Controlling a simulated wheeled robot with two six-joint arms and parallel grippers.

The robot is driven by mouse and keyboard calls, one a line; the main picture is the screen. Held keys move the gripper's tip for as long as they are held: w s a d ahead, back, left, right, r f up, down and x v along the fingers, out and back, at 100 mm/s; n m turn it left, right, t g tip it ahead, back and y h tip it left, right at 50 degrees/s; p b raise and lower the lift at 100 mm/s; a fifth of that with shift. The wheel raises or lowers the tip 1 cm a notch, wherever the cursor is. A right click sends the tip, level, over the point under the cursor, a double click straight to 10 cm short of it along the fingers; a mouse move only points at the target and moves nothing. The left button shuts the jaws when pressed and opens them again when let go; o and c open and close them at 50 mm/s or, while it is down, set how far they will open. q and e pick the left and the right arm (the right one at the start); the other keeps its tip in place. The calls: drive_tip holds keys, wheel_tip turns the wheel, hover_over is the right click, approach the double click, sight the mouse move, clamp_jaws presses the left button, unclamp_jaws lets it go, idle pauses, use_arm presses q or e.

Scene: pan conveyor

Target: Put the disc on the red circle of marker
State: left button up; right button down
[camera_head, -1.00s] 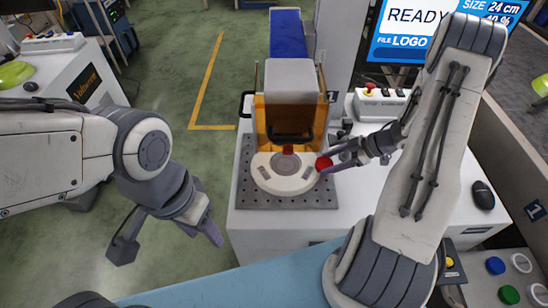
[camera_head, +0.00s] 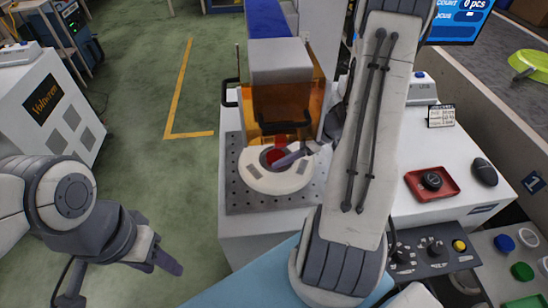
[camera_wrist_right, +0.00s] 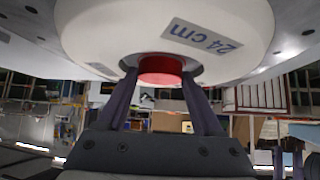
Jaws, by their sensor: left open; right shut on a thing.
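The white disc (camera_head: 262,184) lies flat on the dark perforated plate of the marker (camera_head: 236,196), below its orange window. A red knob (camera_head: 274,157) shows in the dark recess at its centre. In the right wrist view the disc (camera_wrist_right: 110,35) fills the top, labelled "24 cm". My right gripper (camera_head: 288,158) is at the disc's centre, its fingers shut on the red knob (camera_wrist_right: 160,70). No red circle shows on the plate; the disc covers that area. My left gripper (camera_head: 120,284) is open and empty at the lower left, away from the marker.
The marker's grey head and orange window (camera_head: 295,104) stand close behind the disc. A control panel (camera_head: 436,250) is at the lower right.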

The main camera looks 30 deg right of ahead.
drive_tip(key=shift+r, duration=0.1)
drive_tip(key=shift+f, duration=0.2)
drive_tip(key=shift+c, duration=1.6)
unclamp_jaws()
drive_tip(key=shift+a, duration=0.1)
